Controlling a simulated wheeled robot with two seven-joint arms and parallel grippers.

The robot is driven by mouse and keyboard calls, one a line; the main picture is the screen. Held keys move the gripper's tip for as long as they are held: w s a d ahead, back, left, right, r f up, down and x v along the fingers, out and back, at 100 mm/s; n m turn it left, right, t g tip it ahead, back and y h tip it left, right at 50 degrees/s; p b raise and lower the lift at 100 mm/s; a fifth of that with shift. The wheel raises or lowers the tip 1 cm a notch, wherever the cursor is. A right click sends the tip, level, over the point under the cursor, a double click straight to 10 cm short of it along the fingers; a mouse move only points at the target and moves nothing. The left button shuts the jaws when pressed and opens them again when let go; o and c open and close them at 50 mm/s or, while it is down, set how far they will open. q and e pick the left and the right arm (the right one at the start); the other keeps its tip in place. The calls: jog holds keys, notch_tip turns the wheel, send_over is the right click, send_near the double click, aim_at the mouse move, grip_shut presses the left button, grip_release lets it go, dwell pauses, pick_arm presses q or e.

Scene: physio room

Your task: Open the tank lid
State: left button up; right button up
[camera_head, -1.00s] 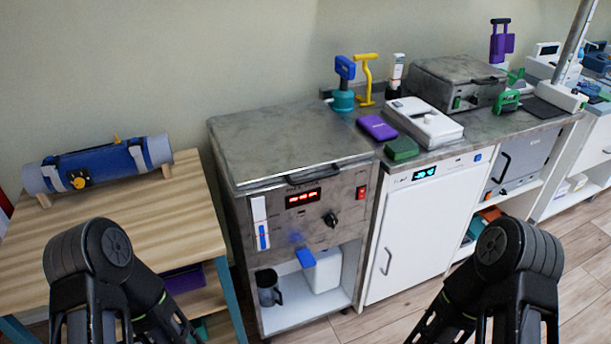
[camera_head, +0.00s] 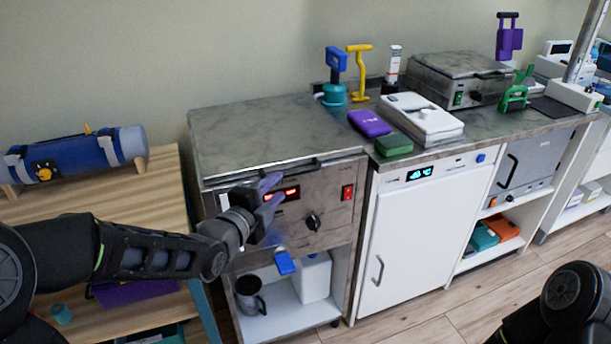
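The tank (camera_head: 335,217) is a grey metal unit with a red digital display, a black knob and a red switch on its front. Its flat metal lid (camera_head: 265,130) lies shut on top. A dark handle (camera_head: 298,170) runs along the lid's front edge, partly behind my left gripper's fingertips. My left gripper (camera_head: 272,198) is in front of the tank's panel, just below the handle and covering part of the display. Its two fingers look apart, with nothing between them. My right gripper is out of view; only part of my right arm shows at the bottom right.
A wooden table (camera_head: 150,215) with a blue roll (camera_head: 75,155) stands left of the tank. A white cabinet (camera_head: 425,225) adjoins on the right, its counter holding a purple box (camera_head: 369,123), a green box (camera_head: 394,144) and a white device. A mug (camera_head: 249,294) sits on the shelf below.

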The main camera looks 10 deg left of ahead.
aim_at(292, 175)
pick_arm(q)
jog(key=shift+w+f, duration=0.1)
dwell(0.3)
jog(key=x, duration=0.7)
jog(key=shift+w+d+p, duration=0.15)
jog(key=shift+w+p, duration=0.1)
jog(key=shift+p, duration=0.1)
grip_shut()
dwell(1.1)
